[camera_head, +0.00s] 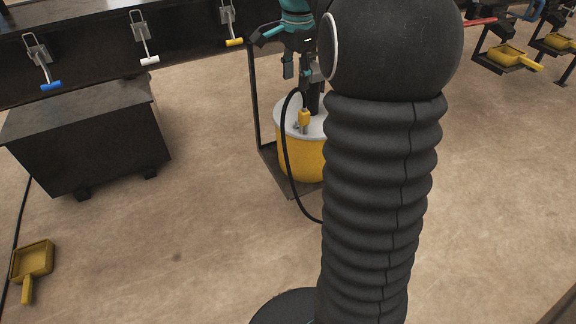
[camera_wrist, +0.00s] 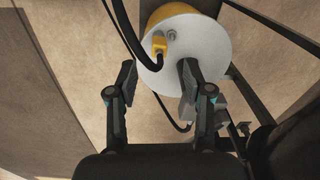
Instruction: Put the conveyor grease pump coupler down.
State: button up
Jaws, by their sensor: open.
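The yellow coupler (camera_head: 304,117) stands on the white lid of a yellow drum (camera_head: 303,157). In the wrist view the coupler (camera_wrist: 159,45) lies beside a small grey fitting (camera_wrist: 171,33) on the lid (camera_wrist: 205,50). A black hose (camera_head: 285,140) runs close to the coupler and down past the drum; where it joins is unclear. My gripper (camera_head: 303,72) is above the lid. In the wrist view my gripper (camera_wrist: 158,72) is open, with its fingers apart and nothing between the tips; the coupler shows beyond them.
My dark arm hides much of the right centre. A black bench (camera_head: 75,60) with levers runs behind, with a dark box (camera_head: 88,140) before it. A yellow scoop-like tray (camera_head: 33,262) lies at the lower left. The floor between is clear.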

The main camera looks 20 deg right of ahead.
jog(key=s+a+r+n+t, duration=0.1)
jog(key=s+a+n+t, duration=0.1)
jog(key=s+a+n, duration=0.85)
jog(key=s+a+f+n+t, duration=0.1)
jog(key=s+a+f+n, duration=0.1)
jog(key=s, duration=0.5)
jog(key=s+a+f+n+t, duration=0.1)
jog(key=s+f+n+t, duration=0.1)
jog(key=s, duration=0.6)
notch_tip(320, 180, down, 3)
jog(key=shift+s+a+r+n, duration=0.15)
jog(key=shift+s+a+n, duration=0.15)
jog(key=shift+n, duration=0.45)
jog(key=shift+c, duration=0.9)
jog(key=shift+a, duration=0.15)
